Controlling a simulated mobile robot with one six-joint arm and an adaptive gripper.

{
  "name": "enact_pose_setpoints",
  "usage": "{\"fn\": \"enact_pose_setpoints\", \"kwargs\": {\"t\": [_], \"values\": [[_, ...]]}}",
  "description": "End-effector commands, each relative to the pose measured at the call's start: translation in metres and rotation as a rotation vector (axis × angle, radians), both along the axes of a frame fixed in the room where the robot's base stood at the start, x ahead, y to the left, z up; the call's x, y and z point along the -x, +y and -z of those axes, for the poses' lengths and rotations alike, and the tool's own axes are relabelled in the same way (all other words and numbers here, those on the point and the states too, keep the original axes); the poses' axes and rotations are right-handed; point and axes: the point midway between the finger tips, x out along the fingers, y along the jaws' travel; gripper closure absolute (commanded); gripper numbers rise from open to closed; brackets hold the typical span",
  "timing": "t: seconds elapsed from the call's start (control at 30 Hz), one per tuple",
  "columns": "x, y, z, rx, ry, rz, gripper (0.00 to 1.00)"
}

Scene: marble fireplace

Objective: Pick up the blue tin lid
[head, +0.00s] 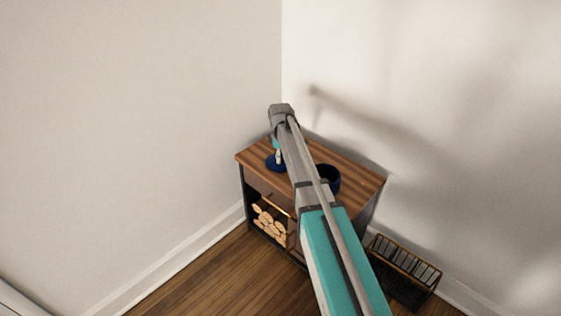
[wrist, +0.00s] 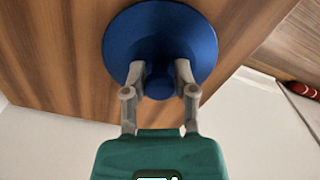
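The blue tin lid (head: 272,166) lies on the left part of the wooden cabinet top (head: 340,160). In the wrist view the lid (wrist: 160,30) is a round blue disc with a knob (wrist: 158,84) in its middle. My gripper (wrist: 159,72) is at the lid, with one finger on each side of the knob. The fingers stand apart, and a small gap seems to show beside the knob; contact is not clear. In the head view my gripper (head: 279,156) points down over the lid, and my arm hides part of the cabinet top.
Firewood (head: 267,222) fills the cabinet's open shelf. A dark metal rack (head: 405,265) stands on the floor at right. Walls close in behind the cabinet.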

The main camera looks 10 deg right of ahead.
Motion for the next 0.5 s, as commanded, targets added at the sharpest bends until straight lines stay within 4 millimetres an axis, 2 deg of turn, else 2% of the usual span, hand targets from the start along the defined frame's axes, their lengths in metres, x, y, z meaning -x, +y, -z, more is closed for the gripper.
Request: {"fn": "enact_pose_setpoints", "kwargs": {"t": [0.5], "values": [[0.001,0.0001,0.0002,0.0,0.002,0.0,1.0]]}}
